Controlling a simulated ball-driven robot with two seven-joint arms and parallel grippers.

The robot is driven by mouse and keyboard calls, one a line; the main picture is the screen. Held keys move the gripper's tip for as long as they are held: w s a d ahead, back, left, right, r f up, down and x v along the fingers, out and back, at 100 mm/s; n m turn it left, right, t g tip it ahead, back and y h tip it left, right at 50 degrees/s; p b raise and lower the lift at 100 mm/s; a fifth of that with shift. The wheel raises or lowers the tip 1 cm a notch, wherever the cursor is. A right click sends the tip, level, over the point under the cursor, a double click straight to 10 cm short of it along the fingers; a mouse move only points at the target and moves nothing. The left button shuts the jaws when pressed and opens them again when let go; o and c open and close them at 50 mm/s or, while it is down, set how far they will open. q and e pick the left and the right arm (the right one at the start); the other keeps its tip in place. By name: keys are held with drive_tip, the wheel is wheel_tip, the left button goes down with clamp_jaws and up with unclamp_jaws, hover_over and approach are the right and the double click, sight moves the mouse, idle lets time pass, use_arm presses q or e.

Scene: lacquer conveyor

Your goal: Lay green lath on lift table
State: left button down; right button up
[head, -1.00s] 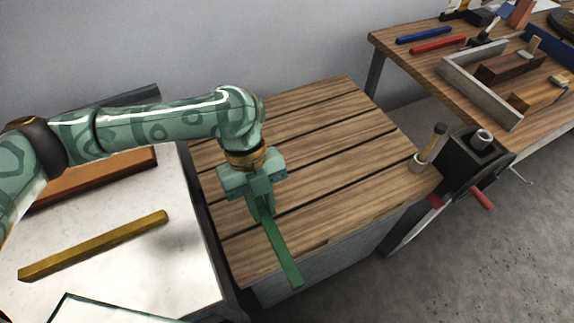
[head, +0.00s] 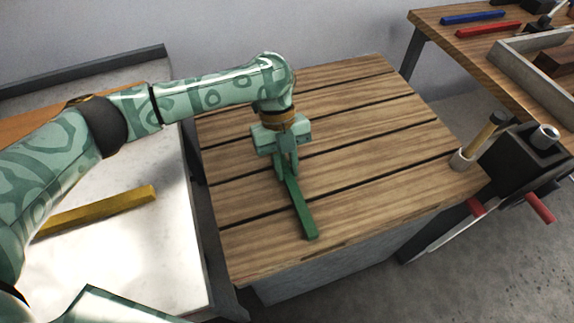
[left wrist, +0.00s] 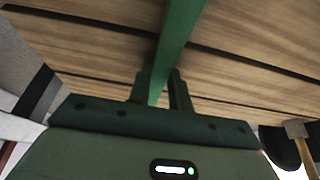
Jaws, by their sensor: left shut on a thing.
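The green lath (head: 303,212) is held in my left gripper (head: 286,175), whose fingers are shut on it. The lath is over the slatted wooden top of the lift table (head: 400,115), and its near end points toward the table's front edge. I cannot tell whether it touches the slats. In the left wrist view the lath (left wrist: 178,40) runs up from between the fingers (left wrist: 160,88), with the slats (left wrist: 255,45) behind it. My right gripper is not in view.
A yellow lath (head: 100,210) lies on the white surface (head: 150,250) at the left. A workbench (head: 465,45) with blue and red bars stands behind right.

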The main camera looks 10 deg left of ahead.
use_arm(q)
drive_tip(key=shift+r, duration=0.1)
drive_tip(key=c, duration=1.3)
unclamp_jaws()
drive_tip(key=p+v, duration=0.5)
drive_tip(key=v, duration=0.7)
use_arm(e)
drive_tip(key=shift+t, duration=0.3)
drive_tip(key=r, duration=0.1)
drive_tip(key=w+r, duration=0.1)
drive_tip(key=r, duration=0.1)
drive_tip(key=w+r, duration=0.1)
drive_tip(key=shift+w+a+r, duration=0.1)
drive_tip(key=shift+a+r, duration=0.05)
use_arm(q)
drive_tip(key=shift+s, duration=0.1)
